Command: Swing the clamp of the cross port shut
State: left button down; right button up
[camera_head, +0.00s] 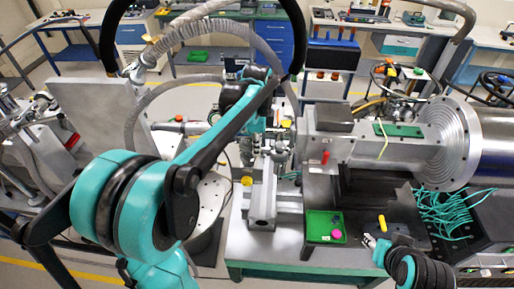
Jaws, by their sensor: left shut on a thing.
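My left arm reaches up from the lower left and bends down at the wrist. My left gripper (256,148) is small in the picture, at the metal cross port (281,140) in the middle of the bench. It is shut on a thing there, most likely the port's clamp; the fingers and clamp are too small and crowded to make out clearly. How far the clamp is swung cannot be told. My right gripper (371,241) is low at the right, over the bench front and apart from the port; its finger opening is unclear.
A green tray (318,229) with small coloured parts lies on the bench front, beside a yellow piece (382,223). A large flanged cylinder (450,143) and tangled teal cables (448,208) are on the right. A grey hose (205,25) arches behind my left arm.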

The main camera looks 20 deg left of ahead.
pick_arm(q)
jog(key=shift+w+r, duration=0.1)
jog(key=c, duration=1.7)
grip_release()
notch_tip(320, 180, up, 12)
jog(key=s+d+f+n+t+b, duration=0.1)
jog(key=s+f+n+b, duration=0.4)
jog(key=f, duration=0.8)
jog(key=s+d+f+n+t+b, duration=0.1)
jog(key=s+f+n+t+b, duration=0.2)
jog(key=f+b, duration=0.8)
jog(key=s+d+f+n+t+b, duration=0.1)
jog(key=s+f+n+t+b, duration=0.2)
jog(key=s+f+n+b, duration=0.4)
notch_tip(320, 180, down, 8)
jog(key=shift+s+d+r+b, duration=0.25)
jog(key=shift+s+b, duration=0.3)
jog(key=shift+s, duration=0.55)
